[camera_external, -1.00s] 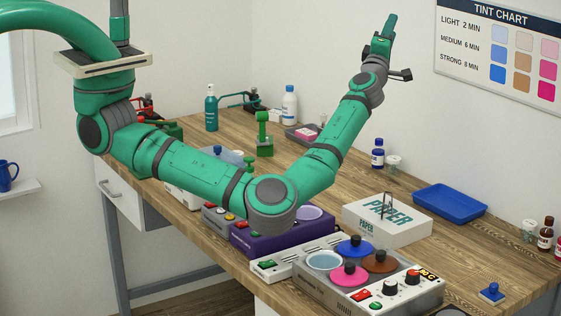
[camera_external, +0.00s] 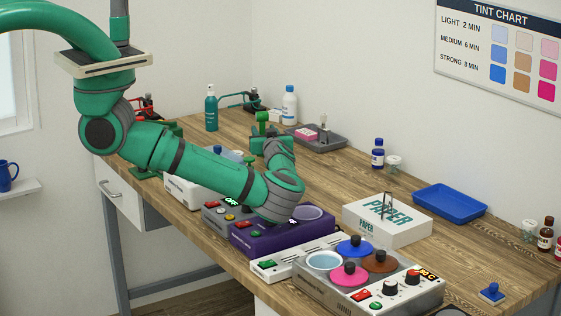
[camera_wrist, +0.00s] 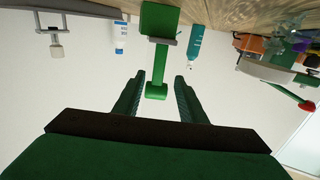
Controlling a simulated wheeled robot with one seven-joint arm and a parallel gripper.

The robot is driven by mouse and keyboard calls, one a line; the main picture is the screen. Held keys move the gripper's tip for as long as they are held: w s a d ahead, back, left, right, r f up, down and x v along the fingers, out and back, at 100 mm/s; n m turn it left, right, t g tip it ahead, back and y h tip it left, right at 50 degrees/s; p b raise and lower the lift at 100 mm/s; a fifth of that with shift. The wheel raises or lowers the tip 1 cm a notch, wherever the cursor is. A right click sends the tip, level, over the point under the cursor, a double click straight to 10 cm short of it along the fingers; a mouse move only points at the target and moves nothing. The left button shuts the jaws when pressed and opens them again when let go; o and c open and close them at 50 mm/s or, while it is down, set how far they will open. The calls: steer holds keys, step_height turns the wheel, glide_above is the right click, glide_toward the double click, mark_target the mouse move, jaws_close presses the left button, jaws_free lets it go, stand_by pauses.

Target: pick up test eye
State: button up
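No thing in view is marked as the test eye. A green upright piece with a block base, thin post and small head (camera_external: 262,117) stands towards the back of the table; I cannot tell for sure that it is the test eye. In the wrist view, which is upside down, this green piece (camera_wrist: 159,62) is straight ahead, its head showing between my fingers. My gripper (camera_wrist: 158,82) is open, with gaps on both sides of the head.
A teal bottle (camera_external: 211,112), a white bottle (camera_external: 290,107) and a grey tray (camera_external: 334,141) with a pink block stand around it. Nearer are a purple unit (camera_external: 250,241), a tint heater with several lidded pots (camera_external: 320,290), a white paper box (camera_external: 415,232) and a blue tray (camera_external: 450,216).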

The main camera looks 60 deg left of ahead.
mark_target(260, 123)
steer(key=shift+w+x, duration=0.2)
steer(key=shift+x, duration=4.25)
steer(key=shift+f, duration=0.15)
jaws_close()
